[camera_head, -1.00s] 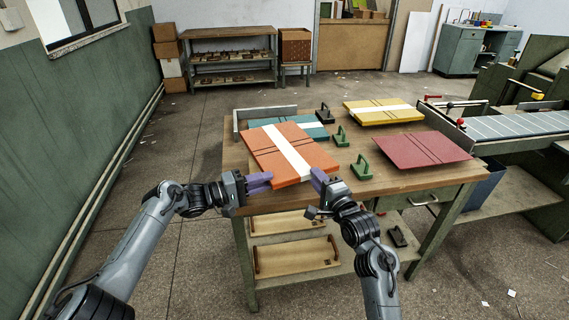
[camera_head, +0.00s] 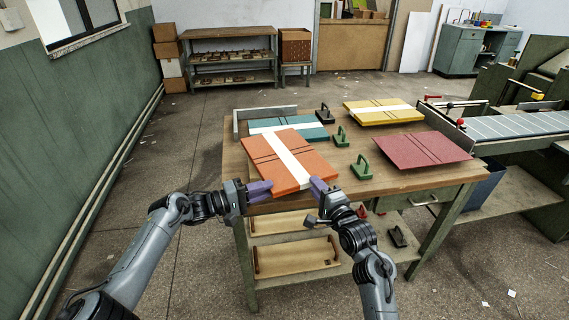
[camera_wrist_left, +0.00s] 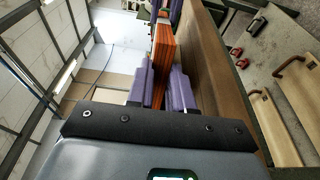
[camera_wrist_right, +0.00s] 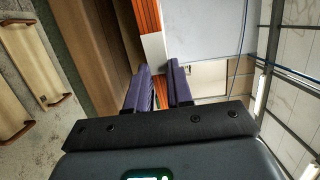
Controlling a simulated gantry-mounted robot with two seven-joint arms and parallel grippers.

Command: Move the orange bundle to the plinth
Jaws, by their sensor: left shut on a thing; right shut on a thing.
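The orange bundle (camera_head: 267,155) is a flat stack with a white band across it. It sits at the near left of the table in the head view, its near edge by the table's front edge. My left gripper (camera_head: 260,191) is shut on its near left edge. My right gripper (camera_head: 319,188) is shut on its near right corner. In the left wrist view the orange layers (camera_wrist_left: 162,48) run between the purple fingers (camera_wrist_left: 165,88). In the right wrist view the bundle (camera_wrist_right: 147,14) lies between the fingers (camera_wrist_right: 160,88). I cannot pick out the plinth with certainty.
A teal bundle (camera_head: 308,130) lies just behind the orange one, before a low metal fence (camera_head: 262,113). A yellow bundle (camera_head: 371,113), a red board (camera_head: 425,148) and green handled blocks (camera_head: 361,168) occupy the table (camera_head: 400,182). A roller conveyor (camera_head: 515,127) stands right.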

